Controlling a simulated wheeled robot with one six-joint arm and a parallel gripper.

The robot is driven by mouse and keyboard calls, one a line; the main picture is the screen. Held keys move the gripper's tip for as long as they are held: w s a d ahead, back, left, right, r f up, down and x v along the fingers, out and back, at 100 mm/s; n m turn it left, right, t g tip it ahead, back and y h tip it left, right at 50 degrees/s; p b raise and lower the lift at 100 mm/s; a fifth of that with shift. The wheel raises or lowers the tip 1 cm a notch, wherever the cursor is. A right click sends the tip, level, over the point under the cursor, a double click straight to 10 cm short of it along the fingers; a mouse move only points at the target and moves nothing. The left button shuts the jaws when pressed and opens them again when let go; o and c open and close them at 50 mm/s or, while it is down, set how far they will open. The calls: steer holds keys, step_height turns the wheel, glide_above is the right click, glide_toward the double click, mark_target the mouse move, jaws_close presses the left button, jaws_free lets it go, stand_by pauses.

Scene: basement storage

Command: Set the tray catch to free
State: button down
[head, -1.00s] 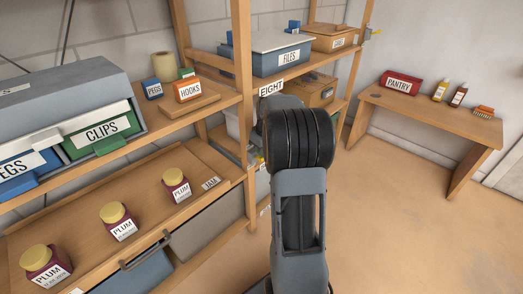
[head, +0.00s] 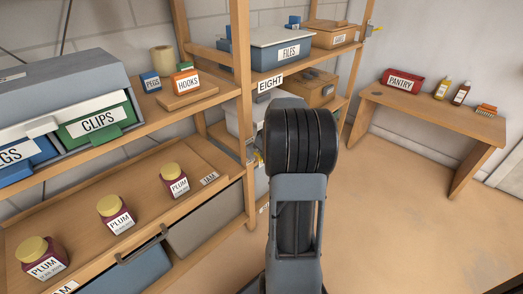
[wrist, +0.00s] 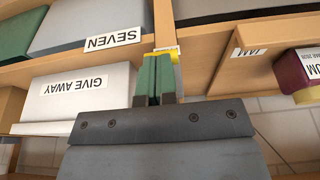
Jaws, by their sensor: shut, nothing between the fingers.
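The wooden tray (head: 90,193) labelled JAM sits on the left shelf and carries plum jars. A small yellow-ended part (head: 258,158), which may be the tray catch, shows by the shelf post beside my arm. In the wrist view, a yellow piece (wrist: 165,52) lies at the fingertips, against the wooden post. My gripper (wrist: 157,62) is shut, with its green fingers together and nothing between them. The fingers overlap the yellow piece in the picture; I cannot tell whether they touch it. The catch's setting is not readable. In the head view my arm hides the gripper.
Plum jars (head: 116,214) stand on the tray. Grey and blue bins (head: 206,222) are below it. A GIVE AWAY box (wrist: 75,95) and a SEVEN label (wrist: 114,40) are near the gripper. A PANTRY table (head: 430,115) stands right; the floor between is clear.

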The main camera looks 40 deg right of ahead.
steer(key=shift+s+f, duration=0.2)
steer(key=shift+f, duration=0.55)
steer(key=shift+s+f, duration=0.2)
steer(key=shift+f, duration=0.55)
steer(key=shift+f, duration=0.15)
steer(key=shift+s, duration=0.1)
